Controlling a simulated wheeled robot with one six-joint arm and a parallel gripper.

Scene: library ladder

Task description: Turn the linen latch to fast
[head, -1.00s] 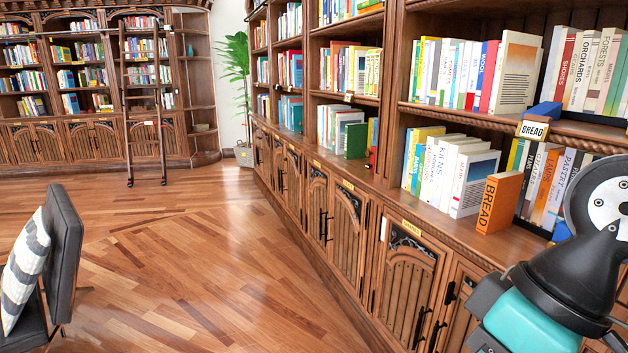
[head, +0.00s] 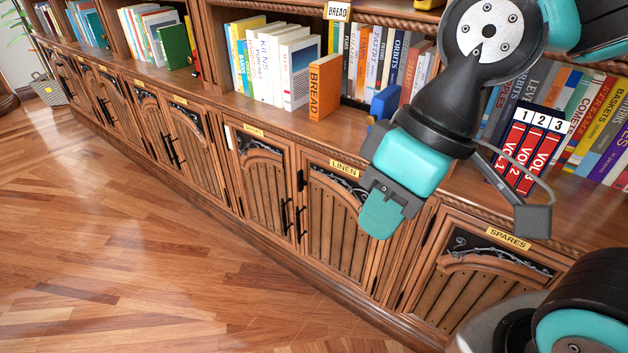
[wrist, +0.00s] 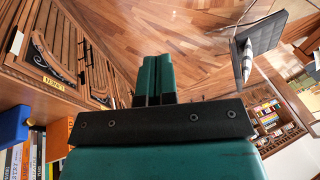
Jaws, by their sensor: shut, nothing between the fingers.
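The linen door (head: 340,225) is an arched wooden cabinet door with a brass LINEN plate (head: 345,170) above it. A small dark upright piece (head: 300,181) at its upper left edge looks like the latch; its setting is too small to read. A black bar handle (head: 299,222) sits below it. My gripper (head: 381,217) is in front of the door's right part, to the right of the dark piece and apart from it. In the wrist view, its teal fingers (wrist: 155,78) are together with nothing between them. The arm hides the door's upper right corner.
A SPARES door (head: 482,280) is to the right. The counter above holds an orange BREAD book (head: 324,87), a blue bookend (head: 384,103) and red volumes (head: 525,150). The wooden floor (head: 130,260) at left is clear.

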